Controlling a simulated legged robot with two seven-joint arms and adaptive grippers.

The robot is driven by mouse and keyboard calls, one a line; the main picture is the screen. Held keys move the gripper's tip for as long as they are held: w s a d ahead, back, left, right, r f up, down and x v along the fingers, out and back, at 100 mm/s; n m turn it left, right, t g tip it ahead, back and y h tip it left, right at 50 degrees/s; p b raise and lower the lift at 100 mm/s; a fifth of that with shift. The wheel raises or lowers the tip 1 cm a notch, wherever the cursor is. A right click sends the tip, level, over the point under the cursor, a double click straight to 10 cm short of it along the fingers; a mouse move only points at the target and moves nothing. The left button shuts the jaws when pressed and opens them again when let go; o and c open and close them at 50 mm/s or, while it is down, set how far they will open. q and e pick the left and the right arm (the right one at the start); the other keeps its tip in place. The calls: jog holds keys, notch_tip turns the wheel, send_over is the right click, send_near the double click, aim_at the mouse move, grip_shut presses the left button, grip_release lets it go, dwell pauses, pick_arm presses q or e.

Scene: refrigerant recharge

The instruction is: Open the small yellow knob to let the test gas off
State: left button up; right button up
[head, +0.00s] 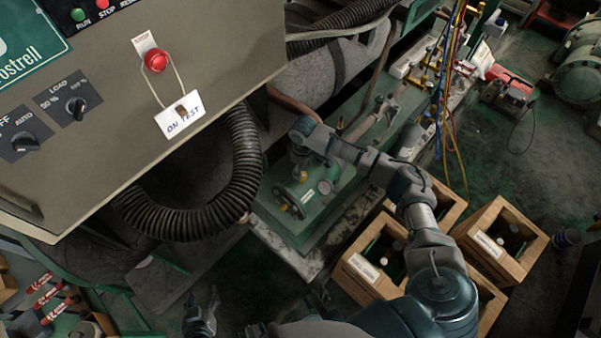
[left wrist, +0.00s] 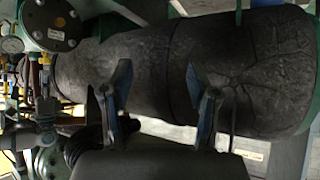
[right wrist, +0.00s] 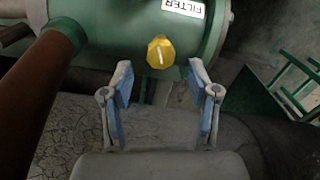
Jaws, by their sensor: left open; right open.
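The small yellow knob (right wrist: 161,52) sits on the green filter cylinder (right wrist: 120,25) in the right wrist view, with a white stripe on its face. It lies just beyond my right gripper (right wrist: 160,75), centred between the two open fingertips and apart from them. In the head view the knob looks to be the yellow spot (head: 283,207) on the green filter unit (head: 318,207). My right arm reaches over that unit; its fingers are hard to make out there. My left gripper (head: 203,308) is open and empty low in the head view; its fingers also show in the left wrist view (left wrist: 160,75).
A control panel (head: 110,110) with a red button and an "ON TEST" tag overhangs at the left. A ribbed black hose (head: 245,160) curves beside the filter unit. Wooden crates (head: 500,240) stand at the right. A brown pipe (right wrist: 30,100) runs left of my right gripper.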

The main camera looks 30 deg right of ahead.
aim_at(303, 175)
notch_tip(303, 175, down, 4)
jog(key=shift+r+b, duration=0.25)
jog(key=shift+b, duration=0.1)
pick_arm(q)
jog(key=w+r+t, duration=0.1)
jog(key=w+d+r+t, duration=0.1)
jog(key=shift+w+d+r+h, duration=0.1)
jog(key=shift+w+r+h, duration=0.15)
jog(key=shift+w+h, duration=0.1)
pick_arm(e)
jog(key=shift+f, duration=0.1)
